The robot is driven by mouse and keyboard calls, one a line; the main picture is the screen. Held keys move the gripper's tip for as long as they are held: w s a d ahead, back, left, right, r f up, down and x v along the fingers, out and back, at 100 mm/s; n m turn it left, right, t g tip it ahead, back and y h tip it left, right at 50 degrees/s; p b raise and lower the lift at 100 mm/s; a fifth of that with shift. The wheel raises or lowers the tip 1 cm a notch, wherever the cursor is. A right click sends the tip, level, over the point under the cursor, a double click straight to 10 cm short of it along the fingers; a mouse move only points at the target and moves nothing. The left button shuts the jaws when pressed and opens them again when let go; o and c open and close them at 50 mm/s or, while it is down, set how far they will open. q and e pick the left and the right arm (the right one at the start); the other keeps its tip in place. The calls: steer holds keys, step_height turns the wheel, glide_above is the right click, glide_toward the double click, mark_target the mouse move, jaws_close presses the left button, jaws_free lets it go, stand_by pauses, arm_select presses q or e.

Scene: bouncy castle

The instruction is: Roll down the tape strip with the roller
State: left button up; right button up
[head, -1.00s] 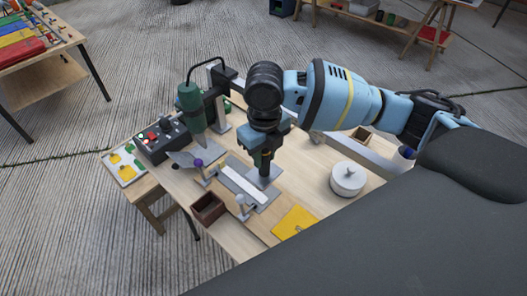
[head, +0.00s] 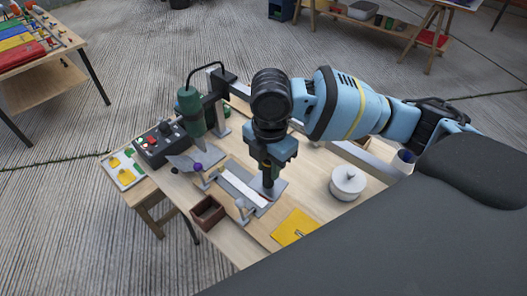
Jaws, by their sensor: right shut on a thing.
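The white tape strip (head: 243,186) lies on a grey plate on the wooden workbench (head: 320,190). My right gripper (head: 268,180) points down over the right part of the plate. It is shut on a dark handled tool, seemingly the roller (head: 268,187), whose lower end is at or near the strip's right side. The roller's head is mostly hidden, and I cannot tell whether it touches the tape. My left gripper does not show.
A green tool on a stand (head: 190,108) and a control box with buttons (head: 160,142) stand to the left. Small posts flank the strip.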

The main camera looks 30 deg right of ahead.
steer(key=m, duration=0.2)
steer(key=s+m, duration=0.1)
steer(key=m, duration=0.2)
steer(key=shift+r+m, duration=0.2)
steer(key=shift+m, duration=0.1)
steer(key=m, duration=0.2)
steer(key=s+m, duration=0.1)
steer(key=m, duration=0.2)
steer(key=shift+r, duration=0.2)
steer(key=m, duration=0.3)
steer(key=s+m, duration=0.1)
steer(key=m, duration=0.3)
steer(key=shift+s+r, duration=0.1)
steer(key=shift+r, duration=0.1)
steer(key=m, duration=0.4)
steer(key=shift+s+r, duration=0.1)
steer(key=shift+s, duration=0.3)
steer(key=shift+d, duration=0.1)
